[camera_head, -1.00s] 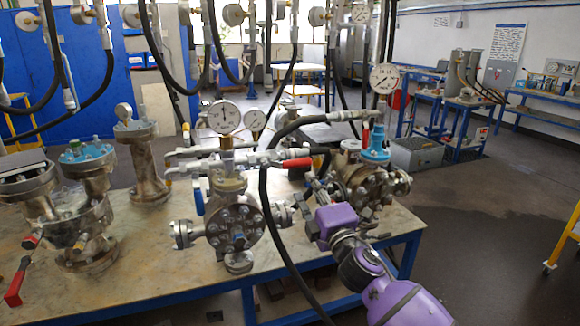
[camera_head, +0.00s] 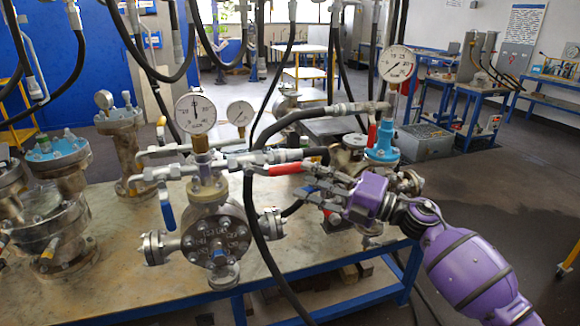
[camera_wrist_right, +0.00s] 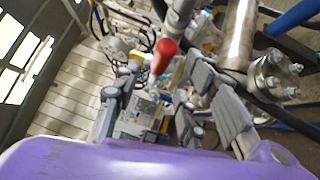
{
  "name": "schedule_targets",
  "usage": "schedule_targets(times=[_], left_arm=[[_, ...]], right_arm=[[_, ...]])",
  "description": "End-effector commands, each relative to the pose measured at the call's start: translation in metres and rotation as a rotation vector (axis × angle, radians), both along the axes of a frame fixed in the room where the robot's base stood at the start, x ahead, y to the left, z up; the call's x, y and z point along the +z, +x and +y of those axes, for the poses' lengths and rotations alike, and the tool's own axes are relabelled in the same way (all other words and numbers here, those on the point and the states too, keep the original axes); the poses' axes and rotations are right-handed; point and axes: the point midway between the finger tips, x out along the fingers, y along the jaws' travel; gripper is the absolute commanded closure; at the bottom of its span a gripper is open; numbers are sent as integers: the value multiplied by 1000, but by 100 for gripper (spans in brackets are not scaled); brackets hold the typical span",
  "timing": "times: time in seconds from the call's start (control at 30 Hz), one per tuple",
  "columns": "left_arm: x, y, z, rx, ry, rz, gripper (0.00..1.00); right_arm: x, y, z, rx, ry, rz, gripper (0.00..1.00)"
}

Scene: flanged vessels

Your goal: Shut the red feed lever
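The red feed lever (camera_head: 287,168) sits on a silver valve at the end of a horizontal pipe, right of the large gauge. It points right, roughly along the pipe line. My right gripper (camera_head: 316,182) is just right of and slightly below the lever's free end in the head view. In the right wrist view, the rounded red lever end (camera_wrist_right: 164,56) appears between the directions of the two spread grey fingers (camera_wrist_right: 157,90). The fingers look open and empty; I cannot tell whether they touch the lever. My left gripper is out of view.
A blue lever (camera_head: 166,206) hangs left. A blue-topped fitting (camera_head: 382,148) and gauge (camera_head: 396,64) stand behind my gripper. The bench's blue edge (camera_head: 330,266) runs below.

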Motion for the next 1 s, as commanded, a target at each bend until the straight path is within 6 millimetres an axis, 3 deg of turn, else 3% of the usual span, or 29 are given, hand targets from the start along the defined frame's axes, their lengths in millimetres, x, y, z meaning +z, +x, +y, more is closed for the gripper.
schedule_targets(times=[0.3,0.7,1.0], left_arm=[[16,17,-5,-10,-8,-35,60],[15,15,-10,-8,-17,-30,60],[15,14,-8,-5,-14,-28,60]], right_arm=[[11,22,44,-1,2,-5,61],[10,27,54,-2,0,-3,61],[10,27,53,-2,0,-3,98]])
